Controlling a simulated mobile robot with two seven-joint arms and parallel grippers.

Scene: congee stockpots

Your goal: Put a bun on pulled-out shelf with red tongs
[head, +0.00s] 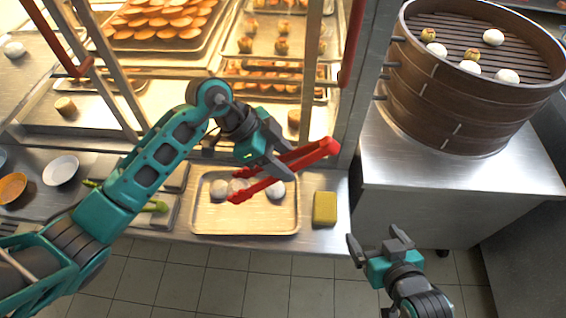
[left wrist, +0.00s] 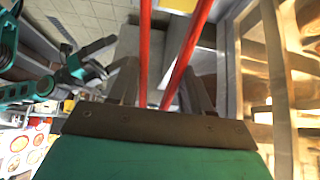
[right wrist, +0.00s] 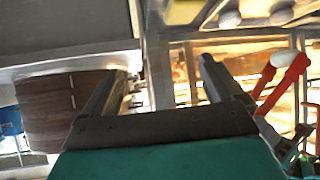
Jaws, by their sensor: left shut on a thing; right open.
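My left gripper (head: 276,158) is shut on the red tongs (head: 311,154), above the right part of a tan tray (head: 245,222). The tongs' two arms are spread apart; they also show in the left wrist view (left wrist: 145,50) and right wrist view (right wrist: 284,72). No bun shows between them. White buns lie on the tray, including one at left (head: 219,189) and one at right (head: 276,190); the arm and tongs partly cover the middle. My right gripper (head: 377,241) is open and empty, right of the counter. I cannot tell which cabinet shelf (head: 262,62) is pulled out.
A round bamboo steamer (head: 450,95) with several buns stands on a steel table (head: 400,165) at right. A yellow sponge (head: 325,208) lies right of the tray. Cabinet posts and a red handle (head: 353,42) stand behind the tongs. A white bowl (head: 61,170) is at left.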

